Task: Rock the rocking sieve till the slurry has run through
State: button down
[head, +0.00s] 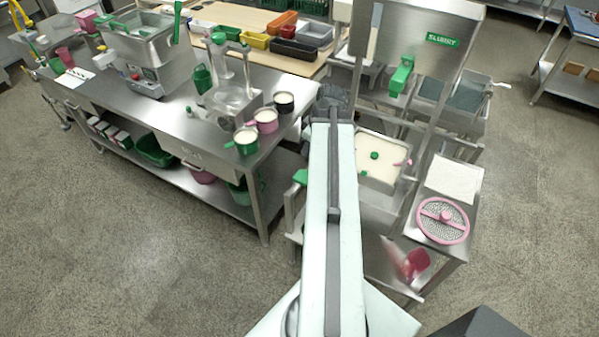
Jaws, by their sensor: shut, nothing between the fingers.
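A steel hopper labelled SLURRY (420,22) with a green valve (401,75) stands at the back right. Below it, a steel box (378,200) holds pale cream slurry (372,172) with a green knob in it and a pink piece at its right edge. This looks like the rocking sieve, but my arm hides its left part. A green grip (300,177) shows left of my arm. My gripper (333,97) is the dark end of my outstretched arm, beyond the box's far left corner. It is shut and empty; its fingertips are hard to make out.
A steel bench (190,118) on the left carries a mill, a glass vessel and several cups (246,140). A pink perforated disc (443,220) lies on a side stand at right. Another trough (455,95) stands behind. The floor at left is clear.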

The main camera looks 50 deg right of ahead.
aim_at(297, 176)
jog(key=shift+f, duration=0.15)
jog(key=b+x, duration=0.9)
jog(key=s+b+x, duration=0.1)
jog(key=b+x, duration=0.3)
jog(key=x, duration=0.1)
jog(key=shift+d+f+b, duration=0.1)
jog(key=shift+b, duration=0.3)
